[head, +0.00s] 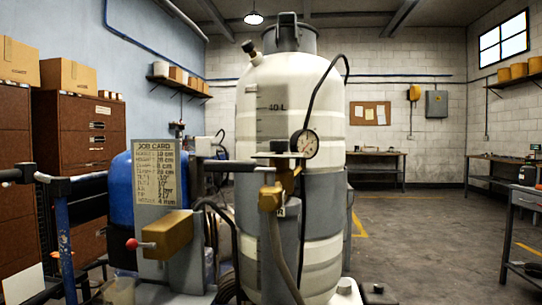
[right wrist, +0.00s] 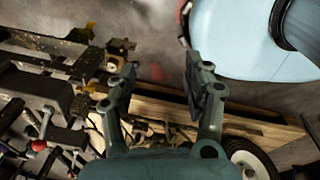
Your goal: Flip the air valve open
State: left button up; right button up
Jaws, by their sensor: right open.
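In the head view a brass fitting (head: 270,197) sits below a round pressure gauge (head: 305,143) in front of the white tank (head: 297,85). A brass block (head: 168,234) with a red-knobbed lever (head: 140,243) is mounted below the job card (head: 156,172). I cannot tell for sure which of these is the air valve. My right gripper (right wrist: 160,82) is open and empty in the right wrist view, above a wooden board. A red knob (right wrist: 39,146) and brass parts (right wrist: 120,47) lie left of it, apart from the fingers. My left gripper is not in view.
A blue tank (head: 121,185) stands behind the job card, beside brown cabinets (head: 92,133). A pale blue rounded body (right wrist: 235,40) and a wheel (right wrist: 249,158) are close to the right gripper's right side. The floor (head: 410,230) at the right is clear.

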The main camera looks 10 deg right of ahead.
aim_at(239, 167)
jog(key=l, duration=0.1)
jog(key=i+j, duration=0.3)
jog(key=i+j+z, duration=0.2)
jog(key=j, duration=0.15)
jog(key=z, duration=1.35)
